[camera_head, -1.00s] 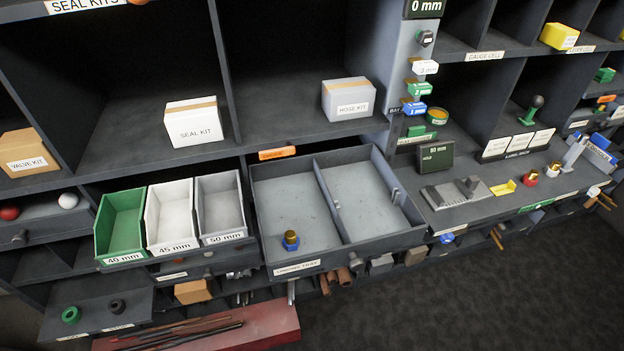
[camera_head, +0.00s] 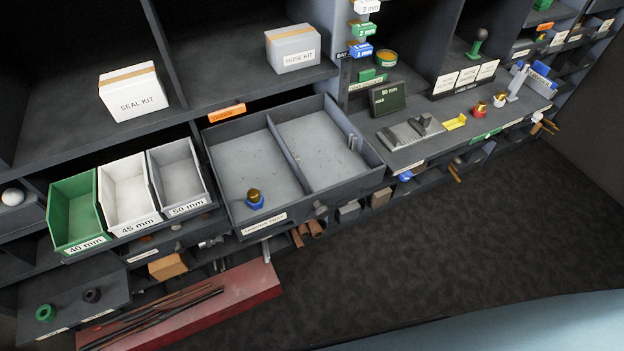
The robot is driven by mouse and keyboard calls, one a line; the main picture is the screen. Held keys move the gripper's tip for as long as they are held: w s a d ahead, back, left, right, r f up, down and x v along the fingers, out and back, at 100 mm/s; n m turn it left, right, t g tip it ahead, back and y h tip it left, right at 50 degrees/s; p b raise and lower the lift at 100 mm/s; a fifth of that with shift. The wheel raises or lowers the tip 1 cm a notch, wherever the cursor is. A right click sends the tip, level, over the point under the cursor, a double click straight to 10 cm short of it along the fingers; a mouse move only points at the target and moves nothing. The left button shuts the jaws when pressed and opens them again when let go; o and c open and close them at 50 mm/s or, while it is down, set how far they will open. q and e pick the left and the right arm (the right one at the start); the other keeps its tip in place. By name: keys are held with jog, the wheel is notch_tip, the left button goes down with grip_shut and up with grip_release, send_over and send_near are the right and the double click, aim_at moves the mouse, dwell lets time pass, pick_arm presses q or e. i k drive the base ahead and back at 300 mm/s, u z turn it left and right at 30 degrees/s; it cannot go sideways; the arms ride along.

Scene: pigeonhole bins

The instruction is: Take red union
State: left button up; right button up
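A red union (camera_head: 479,108) with a gold top stands on the grey work shelf at the right. A similar white union (camera_head: 499,99) with a gold top stands just to its right. A blue union (camera_head: 255,201) with a gold top sits in the left compartment of the grey two-part tray (camera_head: 378,168). Neither of my grippers is in view.
Left of the tray are green, white and grey bins (camera_head: 75,215) marked 40, 45 and 50 mm. A grey fixture (camera_head: 410,132), a small display (camera_head: 387,98) and a yellow piece (camera_head: 455,122) share the shelf with the red union. Dark floor (camera_head: 450,235) lies open in front.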

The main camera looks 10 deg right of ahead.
aim_at(478, 111)
jog(key=z, duration=2.3)
jog(key=i, duration=0.85)
jog(key=z, duration=0.5)
jog(key=i, duration=1.05)
jog(key=u, duration=0.7)
